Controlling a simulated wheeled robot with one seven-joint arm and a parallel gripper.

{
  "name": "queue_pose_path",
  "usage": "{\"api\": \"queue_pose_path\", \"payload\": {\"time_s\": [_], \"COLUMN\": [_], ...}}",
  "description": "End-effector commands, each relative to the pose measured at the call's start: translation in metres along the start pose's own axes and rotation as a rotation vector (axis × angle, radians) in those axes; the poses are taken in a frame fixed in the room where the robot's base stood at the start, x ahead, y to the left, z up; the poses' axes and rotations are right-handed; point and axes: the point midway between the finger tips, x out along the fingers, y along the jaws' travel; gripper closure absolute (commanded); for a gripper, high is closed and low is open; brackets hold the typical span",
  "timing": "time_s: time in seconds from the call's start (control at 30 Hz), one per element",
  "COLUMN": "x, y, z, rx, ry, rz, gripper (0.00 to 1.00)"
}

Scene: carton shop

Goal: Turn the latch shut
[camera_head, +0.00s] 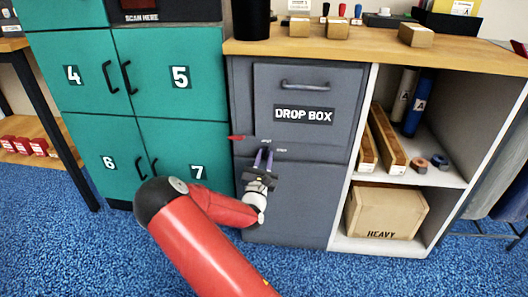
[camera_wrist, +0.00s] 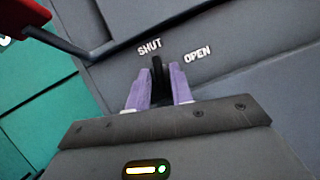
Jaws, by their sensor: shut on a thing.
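The latch (camera_wrist: 157,70) is a small black piece on the grey drop box cabinet (camera_head: 290,207), below the "DROP BOX" label. In the wrist view its visible end lies nearer the word "SHUT" (camera_wrist: 150,47) than the word "OPEN" (camera_wrist: 197,54). My gripper (camera_head: 263,156) reaches it from the front, and its purple fingers are shut on the latch, one on each side; they also show in the wrist view (camera_wrist: 158,85). The fingers hide part of the latch, and its exact angle is hard to tell. In the head view the latch is hidden.
A red flag-like piece (camera_head: 236,138) sticks out left of the latch. The drop box drawer handle (camera_head: 305,84) is above. Green lockers (camera_head: 178,125) stand at the left. An open shelf with a "HEAVY" carton (camera_head: 385,215) is at the right. Blue carpet lies in front.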

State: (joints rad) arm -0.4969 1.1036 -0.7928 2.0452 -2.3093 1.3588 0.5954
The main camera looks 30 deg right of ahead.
Motion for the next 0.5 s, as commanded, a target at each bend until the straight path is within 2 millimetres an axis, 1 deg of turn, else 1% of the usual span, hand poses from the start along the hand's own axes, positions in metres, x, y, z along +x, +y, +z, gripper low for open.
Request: {"api": "queue_pose_path", "payload": {"time_s": [0.03,0.2,0.5], "x": [0.0017,0.0012,0.0006], "y": [-0.0004,-0.0007,-0.0014], "z": [0.004,0.003,0.0013], "rx": [-0.033,-0.117,-0.191], "ry": [0.0,0.0,-0.001], "rz": [0.012,0.048,0.079], "gripper": [1.0,1.0,1.0]}}
